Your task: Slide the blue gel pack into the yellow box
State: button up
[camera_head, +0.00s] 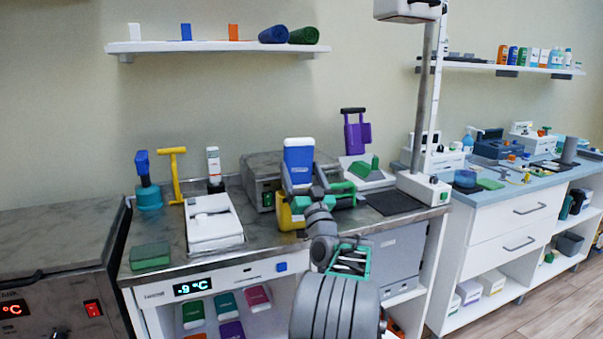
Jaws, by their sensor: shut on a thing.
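The blue gel pack (298,163) is upright, with a white top edge and a small pale label on its face. My gripper (301,186) is shut on its lower part, in front of the counter. The yellow box (284,216) stands on the counter directly below and slightly left of the pack, largely hidden behind my gripper and wrist. I cannot tell whether the pack's lower end is above the box or inside its opening.
A grey metal unit (259,170) stands behind the box. A white device (213,222) is to the left, and a green sponge (150,256) lies at the front left. A white-and-green device (364,172) and a tall post (425,110) stand to the right.

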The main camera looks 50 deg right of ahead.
aim_at(300, 145)
jog(key=shift+f+b, duration=1.25)
jog(key=shift+b, duration=0.45)
jog(key=o, duration=1.7)
jog(key=shift+o, duration=1.2)
jog(key=shift+f, duration=0.1)
jog(key=shift+r+p, duration=1.95)
jog(key=shift+r, duration=2.6)
